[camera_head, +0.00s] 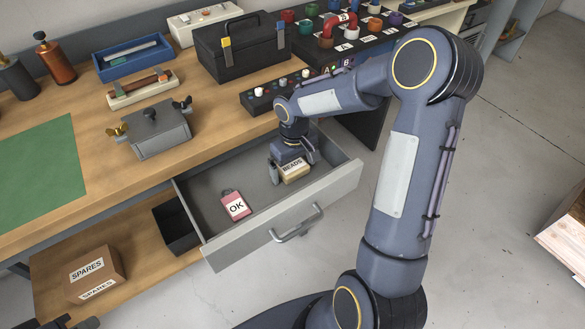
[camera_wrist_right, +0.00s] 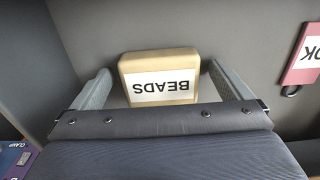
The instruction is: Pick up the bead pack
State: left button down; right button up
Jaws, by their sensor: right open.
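The bead pack (camera_head: 294,174) is a small tan block with a white BEADS label, lying in the open grey drawer (camera_head: 335,189). My right gripper (camera_head: 292,165) reaches down into the drawer at the pack. In the right wrist view, the bead pack (camera_wrist_right: 160,65) sits between the two spread fingers of the right gripper (camera_wrist_right: 158,72), with a gap on each side. A dark part of my left gripper (camera_head: 72,322) shows at the bottom left edge of the head view, mostly cut off.
A pink OK tag (camera_head: 235,205) lies in the drawer left of the pack. The drawer walls surround the right gripper. The workbench (camera_head: 95,150) above holds a black toolbox (camera_head: 240,48), a control strip (camera_head: 275,92) and a grey clamp box (camera_head: 158,133). A SPARES box (camera_head: 97,274) is on the lower shelf.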

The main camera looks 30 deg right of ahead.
jog(key=shift+c, duration=0.2)
jog(key=c, duration=1.1)
jog(key=shift+o, duration=0.2)
jog(key=shift+r, duration=0.15)
